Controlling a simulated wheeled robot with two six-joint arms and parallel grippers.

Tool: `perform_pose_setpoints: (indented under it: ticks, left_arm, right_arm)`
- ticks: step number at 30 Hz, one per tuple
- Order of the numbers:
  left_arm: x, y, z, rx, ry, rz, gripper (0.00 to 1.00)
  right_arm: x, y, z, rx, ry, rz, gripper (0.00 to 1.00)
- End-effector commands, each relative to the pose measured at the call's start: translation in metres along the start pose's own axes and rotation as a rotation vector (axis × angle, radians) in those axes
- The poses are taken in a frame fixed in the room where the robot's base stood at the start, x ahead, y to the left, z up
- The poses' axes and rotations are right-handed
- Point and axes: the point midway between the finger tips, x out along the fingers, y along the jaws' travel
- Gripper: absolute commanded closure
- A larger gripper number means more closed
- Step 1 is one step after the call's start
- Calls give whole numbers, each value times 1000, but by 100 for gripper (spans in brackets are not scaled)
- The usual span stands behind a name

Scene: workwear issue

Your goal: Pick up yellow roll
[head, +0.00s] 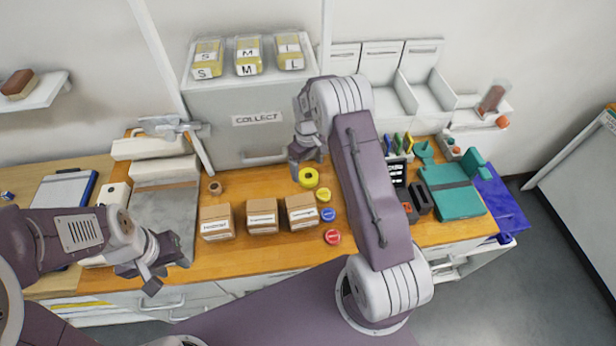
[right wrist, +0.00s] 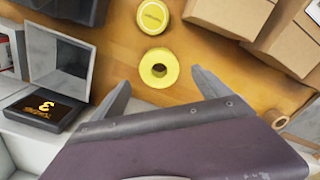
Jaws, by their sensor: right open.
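The yellow roll (head: 308,178) lies flat on the wooden counter, behind the cardboard boxes, with its dark centre hole facing up. In the right wrist view the yellow roll (right wrist: 159,68) sits just ahead of the gap between my fingers. My right gripper (head: 308,158) is open and empty, above and slightly behind the roll. In the right wrist view its two fingers (right wrist: 162,85) are spread wide, apart from the roll. My left gripper (head: 158,268) is at the counter's front left, away from the roll; I cannot tell its jaw state.
A yellow-lidded tin (head: 326,197), a blue tin (head: 327,215) and a red tin (head: 332,237) stand in front of the roll. Three cardboard boxes (head: 262,216) stand left of them. The grey COLLECT cabinet (head: 255,135) is behind. A brown tape roll (head: 215,188) lies further left.

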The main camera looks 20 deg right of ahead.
Motion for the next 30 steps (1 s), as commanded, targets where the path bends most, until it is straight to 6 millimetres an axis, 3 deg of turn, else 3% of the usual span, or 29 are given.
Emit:
perform_pose_setpoints:
  ticks: [3, 6, 14, 21, 30]
  left_arm:
    - [-17, 0, -2, 0, 0, 0, 64]
    - [-17, 0, -2, 0, 0, 0, 64]
    - [-16, 0, -2, 0, 0, 0, 64]
    - [-16, 0, -2, 0, 0, 0, 64]
    - [-15, 0, -2, 0, 0, 0, 64]
  right_arm:
    - [19, -2, 0, -1, -6, -3, 13]
    - [35, -1, -1, 0, -3, -2, 13]
    - [42, -1, -2, 0, -1, 0, 13]
    - [42, -1, -2, 0, -1, -1, 77]
    - [40, -1, -2, 0, 0, 0, 80]
